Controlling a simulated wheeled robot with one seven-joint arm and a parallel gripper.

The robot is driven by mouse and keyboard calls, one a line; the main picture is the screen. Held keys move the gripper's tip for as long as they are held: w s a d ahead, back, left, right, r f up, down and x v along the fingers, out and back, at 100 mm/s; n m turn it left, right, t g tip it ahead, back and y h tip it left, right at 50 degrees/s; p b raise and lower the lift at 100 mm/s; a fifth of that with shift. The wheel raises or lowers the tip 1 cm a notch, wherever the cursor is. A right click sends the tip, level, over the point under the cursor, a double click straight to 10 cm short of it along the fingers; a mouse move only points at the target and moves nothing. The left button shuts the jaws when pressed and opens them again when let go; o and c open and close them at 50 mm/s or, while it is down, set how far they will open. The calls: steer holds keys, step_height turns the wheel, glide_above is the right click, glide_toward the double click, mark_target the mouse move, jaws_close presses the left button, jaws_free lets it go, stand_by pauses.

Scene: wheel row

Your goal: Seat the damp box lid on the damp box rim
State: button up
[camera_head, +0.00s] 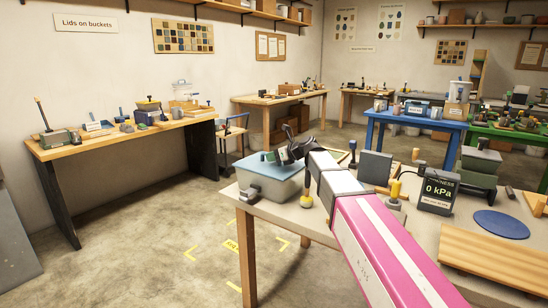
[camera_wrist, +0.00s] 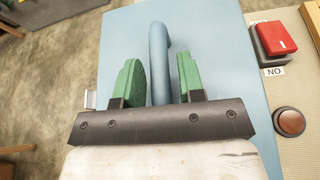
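The damp box (camera_head: 272,186) is a pale grey tub at the left corner of the near table in the head view. Its flat blue lid (camera_head: 252,164) lies over the top of the tub; I cannot tell whether it sits evenly on the rim. The lid (camera_wrist: 120,25) fills the middle of the wrist view, with an arched blue handle (camera_wrist: 158,40). My gripper (camera_head: 288,152) is over the lid. In the wrist view my gripper (camera_wrist: 159,70) has its green fingers apart, one on each side of the handle, with visible gaps. The far rim and the fingertip depth are hidden.
On the near table stand a kPa display (camera_head: 438,192), a blue disc (camera_head: 501,223) and a wooden board (camera_head: 490,256). In the wrist view a red-topped block (camera_wrist: 275,42) and a brown knob (camera_wrist: 289,122) are right of the lid. Open floor lies left.

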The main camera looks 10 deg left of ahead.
steer(key=shift+v, duration=1.75)
steer(key=o, duration=0.6)
steer(key=shift+c, duration=0.2)
steer(key=o, duration=0.6)
